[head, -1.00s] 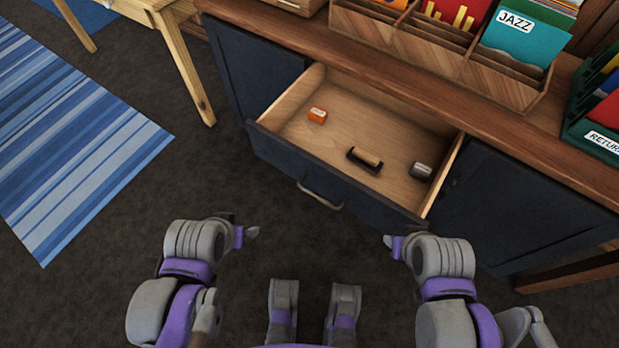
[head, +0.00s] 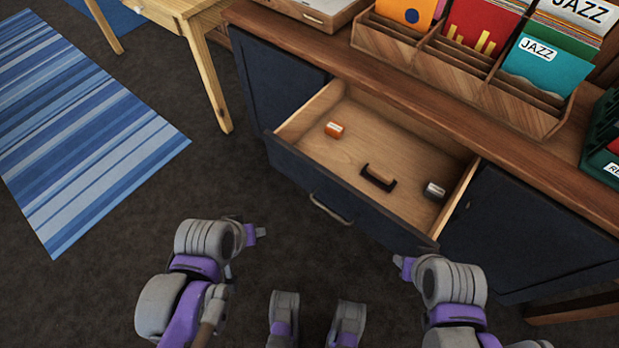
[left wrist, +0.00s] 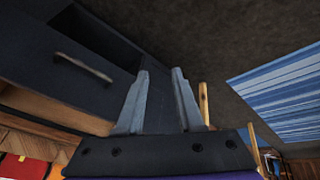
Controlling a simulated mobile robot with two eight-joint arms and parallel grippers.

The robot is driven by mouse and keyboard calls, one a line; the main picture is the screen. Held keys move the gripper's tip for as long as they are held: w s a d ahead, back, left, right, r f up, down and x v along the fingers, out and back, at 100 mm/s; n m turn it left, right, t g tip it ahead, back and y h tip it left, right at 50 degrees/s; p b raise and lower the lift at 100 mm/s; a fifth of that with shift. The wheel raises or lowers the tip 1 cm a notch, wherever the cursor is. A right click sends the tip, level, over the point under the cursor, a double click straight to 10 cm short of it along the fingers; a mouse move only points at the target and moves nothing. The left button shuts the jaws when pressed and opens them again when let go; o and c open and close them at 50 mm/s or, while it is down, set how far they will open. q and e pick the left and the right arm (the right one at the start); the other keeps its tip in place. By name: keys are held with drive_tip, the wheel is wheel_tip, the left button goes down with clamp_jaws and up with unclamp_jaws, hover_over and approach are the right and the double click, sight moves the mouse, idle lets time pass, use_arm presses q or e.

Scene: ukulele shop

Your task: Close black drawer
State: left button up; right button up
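The black drawer (head: 352,205) stands pulled out of the dark cabinet in the head view, its light wood inside showing. A curved metal handle (head: 330,209) is on its front; the handle also shows in the left wrist view (left wrist: 83,67). In the drawer lie an orange block (head: 334,129), a dark brush-like item with a wooden top (head: 379,177) and a small grey item (head: 434,191). My left gripper (head: 262,232) is in front of the drawer, apart from it; the wrist view shows its fingers (left wrist: 158,88) apart and empty. My right gripper (head: 402,263) is near the drawer's right front corner; its finger gap is unclear.
Wooden record bins (head: 470,60) and a green crate (head: 603,140) stand on the cabinet top (head: 420,95). A wooden table (head: 200,50) is at the upper left, beside a blue striped rug (head: 85,140). The dark floor before the drawer is clear.

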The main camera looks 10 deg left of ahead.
use_arm(q)
drive_tip(key=w+n, duration=0.1)
drive_tip(key=n, duration=0.2)
drive_tip(key=w+n+h+p, duration=0.1)
drive_tip(key=w+n, duration=0.1)
drive_tip(key=n, duration=0.2)
drive_tip(key=w+r+n+h, duration=0.1)
drive_tip(key=n, duration=0.3)
drive_tip(key=shift+w+d+t, duration=0.25)
drive_tip(key=shift+w+t, duration=0.15)
clamp_jaws()
drive_tip(key=w+a+r+n+t+h+p, duration=0.15)
drive_tip(key=w+n, duration=0.55)
drive_tip(key=n, duration=0.9)
drive_tip(key=shift+t, duration=0.35)
drive_tip(key=b+x, duration=0.1)
drive_tip(key=x, duration=0.6)
drive_tip(key=d+r+b+x, duration=0.1)
drive_tip(key=x, duration=0.3)
drive_tip(key=shift+w+d+f+b, duration=0.2)
drive_tip(key=shift+w+b, duration=0.15)
drive_tip(key=shift+w, duration=0.25)
drive_tip(key=shift+w+d, duration=0.2)
drive_tip(key=shift+w, duration=0.25)
